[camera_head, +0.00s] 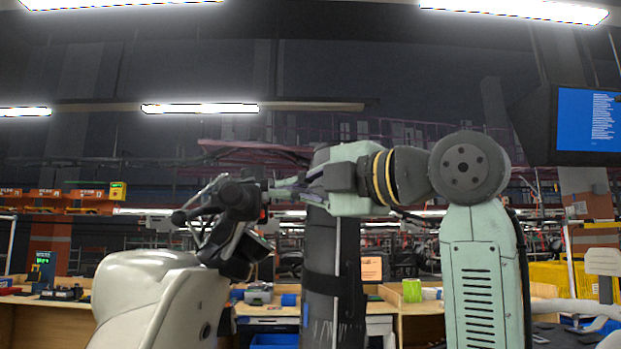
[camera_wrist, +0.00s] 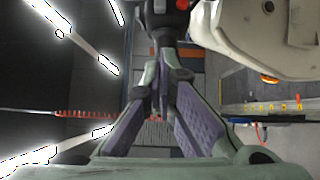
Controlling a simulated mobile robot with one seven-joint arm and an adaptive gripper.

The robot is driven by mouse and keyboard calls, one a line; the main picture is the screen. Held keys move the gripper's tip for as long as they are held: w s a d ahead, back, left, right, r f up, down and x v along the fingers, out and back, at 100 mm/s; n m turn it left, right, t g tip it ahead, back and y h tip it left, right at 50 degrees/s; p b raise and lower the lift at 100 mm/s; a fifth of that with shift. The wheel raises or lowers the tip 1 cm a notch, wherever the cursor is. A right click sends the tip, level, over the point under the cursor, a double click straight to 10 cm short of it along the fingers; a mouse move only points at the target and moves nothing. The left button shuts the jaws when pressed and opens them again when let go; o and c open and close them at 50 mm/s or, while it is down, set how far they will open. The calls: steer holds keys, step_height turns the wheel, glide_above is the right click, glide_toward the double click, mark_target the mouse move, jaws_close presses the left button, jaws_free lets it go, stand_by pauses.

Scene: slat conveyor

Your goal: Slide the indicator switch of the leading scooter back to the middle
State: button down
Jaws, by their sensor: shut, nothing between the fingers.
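The scooter (camera_head: 150,290) stands at the lower left, with a cream front body and a dark handlebar. Its handlebar control housing (camera_head: 240,200) faces my gripper (camera_head: 275,188), which comes in level from the right. The fingers are shut and empty, with their tips at or very close to the housing; I cannot tell if they touch it. In the wrist view, my gripper (camera_wrist: 162,82) points at the dark housing (camera_wrist: 166,22), which has a small red button (camera_wrist: 183,4). The cream body also shows there (camera_wrist: 265,35). The indicator switch cannot be made out, so its position is unclear.
A blue-screened monitor (camera_head: 588,120) hangs at the upper right. Workbenches with bins and tools (camera_head: 60,300) stand behind the scooter. Yellow crates (camera_head: 560,275) are at the right. The space above the handlebar looks free.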

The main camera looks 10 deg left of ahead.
mark_target(260, 197)
steer(key=p+x, duration=0.1)
steer(key=x, duration=0.3)
steer(key=shift+r, duration=0.15)
steer(key=shift+w+a+p, duration=0.25)
steer(key=shift+w, duration=0.4)
steer(key=shift+w+a+p, duration=0.25)
steer(key=shift+w+p, duration=0.05)
steer(key=shift+w, duration=0.3)
steer(key=shift+w+a+p, duration=0.25)
steer(key=shift+w, duration=0.4)
steer(key=shift+w, duration=0.1)
steer(key=shift+w+a, duration=0.25)
steer(key=shift+w, duration=0.45)
steer(key=shift+s, duration=0.1)
